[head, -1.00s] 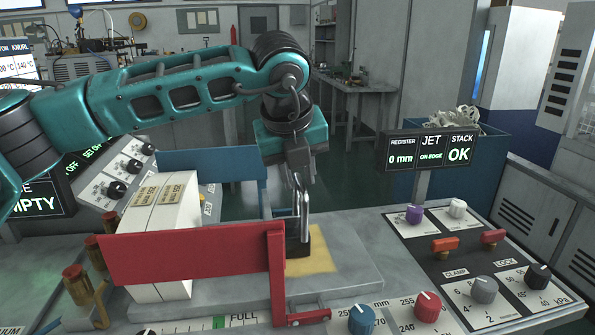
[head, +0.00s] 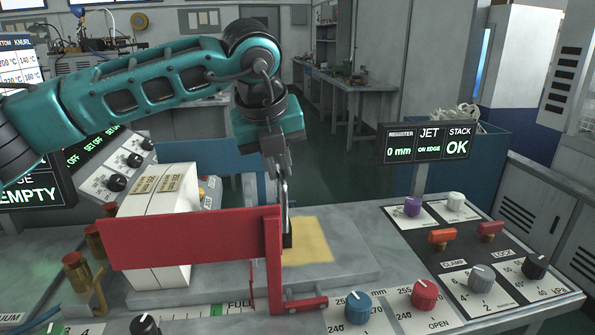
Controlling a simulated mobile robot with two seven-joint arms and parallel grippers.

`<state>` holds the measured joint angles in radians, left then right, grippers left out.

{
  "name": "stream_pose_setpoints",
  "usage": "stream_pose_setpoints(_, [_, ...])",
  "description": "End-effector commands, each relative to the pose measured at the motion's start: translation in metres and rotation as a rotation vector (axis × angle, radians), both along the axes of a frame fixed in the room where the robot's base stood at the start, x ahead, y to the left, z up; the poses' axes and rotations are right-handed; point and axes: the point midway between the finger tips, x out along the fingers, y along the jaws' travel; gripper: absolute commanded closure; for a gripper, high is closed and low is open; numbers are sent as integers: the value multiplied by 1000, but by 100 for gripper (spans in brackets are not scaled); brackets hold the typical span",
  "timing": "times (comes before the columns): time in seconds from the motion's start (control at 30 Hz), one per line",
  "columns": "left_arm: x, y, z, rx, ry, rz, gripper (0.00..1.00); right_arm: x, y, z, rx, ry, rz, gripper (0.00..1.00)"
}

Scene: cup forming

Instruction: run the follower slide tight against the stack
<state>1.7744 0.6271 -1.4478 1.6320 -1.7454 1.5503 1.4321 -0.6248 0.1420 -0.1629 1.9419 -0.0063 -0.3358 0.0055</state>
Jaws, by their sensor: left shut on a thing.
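The stack (head: 178,196) is a thick white block of sheets with tan labels on top, standing upright at the left of the bed. My left gripper (head: 284,192) points down, to the right of the stack, and is shut on the upright metal handle of what appears to be the follower slide. The slide's dark foot (head: 288,238) shows low behind the red guard's post, at the edge of a yellow patch. The slide stands apart from the stack; the red guard hides the lower part of the space between. My right gripper is out of view.
A red guard (head: 185,239) runs along the front and a blue panel (head: 230,164) along the back. The yellow patch (head: 312,243) is bare. A knob panel (head: 455,275) stands right; the sign (head: 428,144) reads 0 mm, ON EDGE, STACK OK.

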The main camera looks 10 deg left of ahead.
Motion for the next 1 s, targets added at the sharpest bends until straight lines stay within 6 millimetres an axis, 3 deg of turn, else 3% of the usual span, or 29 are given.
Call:
stream_pose_setpoints(0.03, [-1,21,-7,-1,-3,15,100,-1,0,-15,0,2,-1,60])
stream_pose_setpoints(0.13, [-11,47,-7,-1,-4,14,100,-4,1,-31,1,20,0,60])
stream_pose_setpoints(0.3, [-26,80,-3,0,-2,10,100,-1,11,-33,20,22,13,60])
stream_pose_setpoints(0.47, [-32,93,-1,3,-2,8,100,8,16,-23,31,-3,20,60])
stream_pose_setpoints(0.77, [-32,94,1,4,-2,10,100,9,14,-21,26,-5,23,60])
stream_pose_setpoints(0.8, [-32,94,1,4,-2,10,82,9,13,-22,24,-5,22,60])
stream_pose_setpoints(1.0, [-32,93,0,3,-1,8,63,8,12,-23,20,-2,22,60])
